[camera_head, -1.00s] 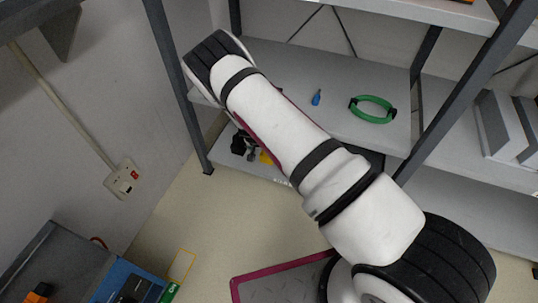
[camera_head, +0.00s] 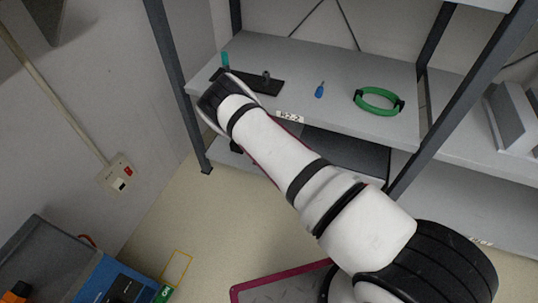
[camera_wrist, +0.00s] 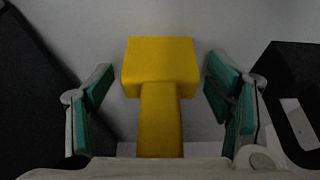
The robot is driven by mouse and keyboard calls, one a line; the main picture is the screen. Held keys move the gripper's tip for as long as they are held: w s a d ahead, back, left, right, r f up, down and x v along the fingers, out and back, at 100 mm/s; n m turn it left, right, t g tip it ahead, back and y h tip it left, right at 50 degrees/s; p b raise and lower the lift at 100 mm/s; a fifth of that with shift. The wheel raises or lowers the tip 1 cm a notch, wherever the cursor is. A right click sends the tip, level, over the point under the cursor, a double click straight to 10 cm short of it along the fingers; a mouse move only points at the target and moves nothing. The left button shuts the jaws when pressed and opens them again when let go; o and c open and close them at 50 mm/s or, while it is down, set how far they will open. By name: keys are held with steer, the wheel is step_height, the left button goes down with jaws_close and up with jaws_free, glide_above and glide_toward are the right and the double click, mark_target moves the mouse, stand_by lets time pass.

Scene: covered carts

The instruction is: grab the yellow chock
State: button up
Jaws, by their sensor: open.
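In the wrist view the yellow chock (camera_wrist: 160,65), a block with a wider far end and a narrower near part, stands centred between the fingers of my gripper (camera_wrist: 159,82). The fingers, with teal pads, are open, one on each side of it, with visible gaps. The chock's near end is hidden behind the gripper's body.
A black block with a white patch (camera_wrist: 292,100) stands right of the gripper; a dark surface (camera_wrist: 30,95) is at left. The upper shelf (camera_head: 340,125) holds a dark plate (camera_head: 250,81), a blue tool (camera_head: 320,91) and a green ring (camera_head: 366,106). A dark upright (camera_head: 167,75) stands left.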

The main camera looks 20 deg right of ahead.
steer(key=shift+c, duration=0.5)
steer(key=c, duration=1.4)
steer(key=shift+r, duration=0.15)
